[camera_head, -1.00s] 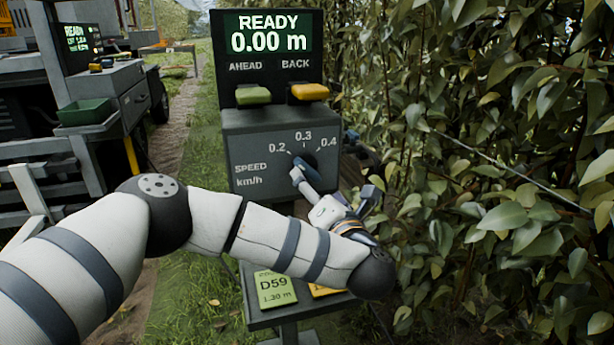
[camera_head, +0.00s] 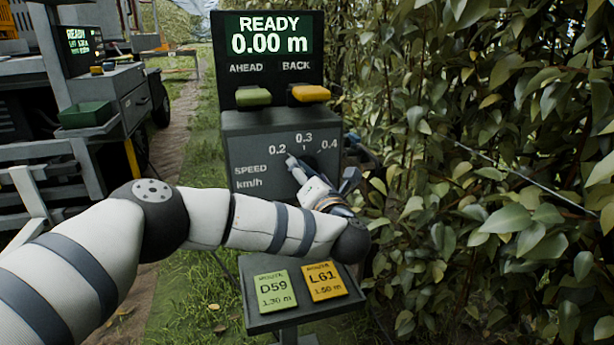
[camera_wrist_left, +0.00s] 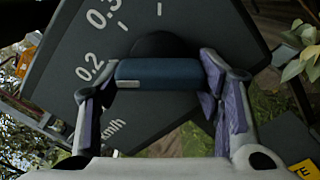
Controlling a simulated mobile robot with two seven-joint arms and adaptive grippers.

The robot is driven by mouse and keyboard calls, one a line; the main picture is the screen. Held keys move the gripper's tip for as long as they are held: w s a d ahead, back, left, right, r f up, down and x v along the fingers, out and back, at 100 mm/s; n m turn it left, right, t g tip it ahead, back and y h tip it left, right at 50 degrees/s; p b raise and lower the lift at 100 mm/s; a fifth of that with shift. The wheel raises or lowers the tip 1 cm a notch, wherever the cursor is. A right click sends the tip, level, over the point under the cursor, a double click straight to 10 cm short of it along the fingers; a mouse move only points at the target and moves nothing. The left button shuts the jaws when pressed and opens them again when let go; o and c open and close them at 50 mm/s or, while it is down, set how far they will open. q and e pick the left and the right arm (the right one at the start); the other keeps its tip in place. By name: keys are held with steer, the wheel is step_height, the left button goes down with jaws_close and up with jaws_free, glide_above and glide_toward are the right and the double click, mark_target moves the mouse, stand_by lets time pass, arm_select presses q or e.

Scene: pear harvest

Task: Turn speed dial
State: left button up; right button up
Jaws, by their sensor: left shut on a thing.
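The speed dial is a dark round knob with a blue bar handle (camera_wrist_left: 158,72), on the grey panel (camera_head: 240,150) marked 0.2, 0.3 and 0.4 km/h. My left gripper (camera_head: 298,163) is at the dial in the head view and covers most of it. In the left wrist view, the fingers of my left gripper (camera_wrist_left: 160,88) stand at both ends of the bar, shut on it. A small pale mark shows at the bar's left end, on the 0.2 side. The exact setting is hard to read. My right gripper is not in view.
Above the dial are a green AHEAD button (camera_head: 253,97), a yellow BACK button (camera_head: 310,94) and a screen (camera_head: 268,35) reading READY 0.00 m. Below, a tray (camera_head: 292,318) holds cards D59 and L61. Dense foliage (camera_head: 500,150) crowds the right side.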

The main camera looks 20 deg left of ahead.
arm_select(q)
steer(key=shift+r+m, duration=0.1)
steer(key=shift+m, duration=0.2)
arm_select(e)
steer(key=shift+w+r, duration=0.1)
arm_select(q)
steer(key=m, duration=0.1)
steer(key=m+p, duration=0.1)
steer(key=m, duration=0.1)
steer(key=shift+r+m, duration=0.2)
steer(key=shift+m, duration=0.1)
steer(key=m+p, duration=0.1)
steer(key=m, duration=0.3)
steer(key=shift+a+r+m, duration=0.1)
steer(key=shift+m, duration=0.2)
steer(key=m, duration=0.4)
steer(key=shift+p, duration=0.3)
steer(key=shift+m, duration=2.5)
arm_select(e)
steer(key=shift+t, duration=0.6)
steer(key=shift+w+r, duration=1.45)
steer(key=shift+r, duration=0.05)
arm_select(q)
steer(key=o, duration=1.2)
steer(key=shift+c, duration=0.2)
